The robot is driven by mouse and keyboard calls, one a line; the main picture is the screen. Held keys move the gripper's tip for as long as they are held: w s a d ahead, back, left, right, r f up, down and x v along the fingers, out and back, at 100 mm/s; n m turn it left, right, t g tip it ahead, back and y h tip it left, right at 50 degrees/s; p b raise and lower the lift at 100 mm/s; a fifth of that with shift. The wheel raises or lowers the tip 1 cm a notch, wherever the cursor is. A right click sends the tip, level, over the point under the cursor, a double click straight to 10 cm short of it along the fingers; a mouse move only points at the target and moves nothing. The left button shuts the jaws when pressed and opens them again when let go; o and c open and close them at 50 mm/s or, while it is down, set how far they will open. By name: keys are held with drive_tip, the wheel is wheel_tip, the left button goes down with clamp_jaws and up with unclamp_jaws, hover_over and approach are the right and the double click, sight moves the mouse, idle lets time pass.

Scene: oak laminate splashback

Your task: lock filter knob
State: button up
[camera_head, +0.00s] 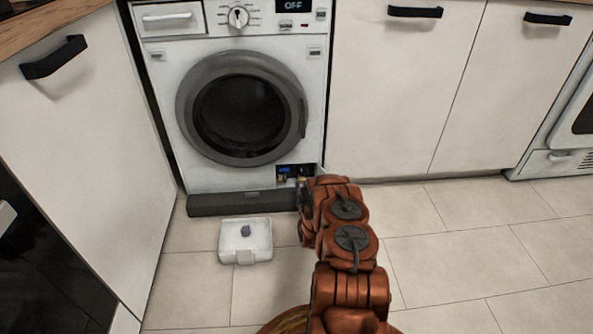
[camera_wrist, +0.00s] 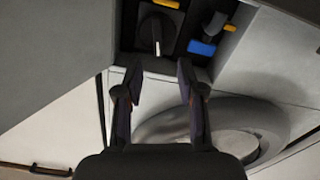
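The washing machine (camera_head: 197,120) stands at the back with its round door shut. Its small filter compartment (camera_head: 283,170) is open at the bottom right. In the wrist view, the dark round filter knob (camera_wrist: 146,36) with a pale-edged grip bar sits inside the compartment. My gripper (camera_wrist: 158,72) is open and empty, its two fingers pointing at the knob, one to each side, apparently short of it. In the head view, my arm hides most of the gripper and the knob is not clear.
A blue clip (camera_wrist: 202,48) and an orange tab (camera_wrist: 230,28) sit beside the knob. A white tray (camera_head: 231,256) with a small bluish-grey object (camera_head: 245,231) lies on the floor. Cabinets (camera_head: 400,90) flank the machine. The floor at right is clear.

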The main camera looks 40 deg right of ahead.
sight(302, 172)
drive_tip(key=shift+w+f, duration=0.1)
drive_tip(key=shift+w, duration=0.25)
drive_tip(key=b+x, duration=0.2)
drive_tip(key=x, duration=0.3)
drive_tip(key=shift+s+d+b, duration=0.2)
drive_tip(key=shift+d+b, duration=0.2)
drive_tip(key=shift+b+x, duration=0.4)
drive_tip(key=shift+x, duration=0.7)
clamp_jaws()
